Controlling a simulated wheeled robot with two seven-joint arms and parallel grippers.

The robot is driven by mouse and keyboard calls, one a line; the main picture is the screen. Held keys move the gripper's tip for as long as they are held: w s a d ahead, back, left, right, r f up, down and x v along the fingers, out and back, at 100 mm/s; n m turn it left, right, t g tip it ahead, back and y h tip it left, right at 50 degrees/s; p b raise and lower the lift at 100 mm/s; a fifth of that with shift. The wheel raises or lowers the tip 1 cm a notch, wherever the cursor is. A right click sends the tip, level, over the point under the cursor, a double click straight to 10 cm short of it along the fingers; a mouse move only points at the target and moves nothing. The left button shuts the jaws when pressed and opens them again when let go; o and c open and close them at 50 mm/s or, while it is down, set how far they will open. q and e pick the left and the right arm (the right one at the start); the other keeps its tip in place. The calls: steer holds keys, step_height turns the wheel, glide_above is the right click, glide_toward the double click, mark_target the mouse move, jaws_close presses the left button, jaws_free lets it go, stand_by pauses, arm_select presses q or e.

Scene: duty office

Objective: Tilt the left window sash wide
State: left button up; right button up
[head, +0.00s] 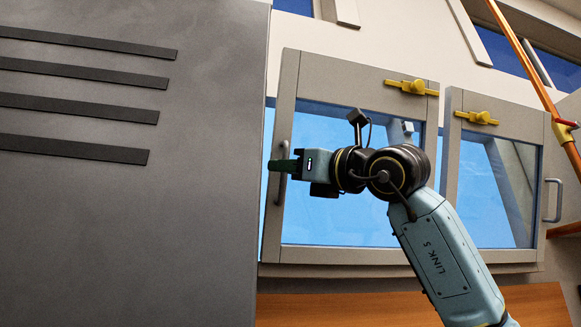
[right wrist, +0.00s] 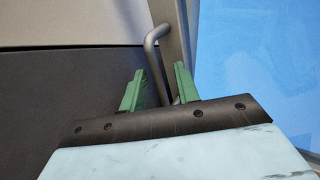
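The left window sash (head: 350,73) has a grey frame and blue glass, with a yellow latch (head: 412,87) on its top rail. A strip of blue shows along its left edge, so it stands somewhat out of its surround. Its grey bar handle (head: 283,135) is on the left stile. My right gripper (head: 283,165) is at this handle. In the right wrist view, the green fingers of my right gripper (right wrist: 160,88) stand apart on either side of the handle (right wrist: 153,55), with a gap visible. The handle's lower end is hidden by the gripper. My left gripper is out of view.
A large dark grey cabinet (head: 200,220) with black slots stands close to the left of the handle. The right sash (head: 545,140) has its own latch (head: 478,118) and handle (head: 553,200). An orange pipe (head: 530,60) runs at far right. A wooden surface (head: 350,310) lies below.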

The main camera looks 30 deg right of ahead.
steer(key=b+v, duration=0.3)
steer(key=v, duration=1)
steer(key=shift+s+b, duration=0.15)
steer(key=shift+b, duration=0.2)
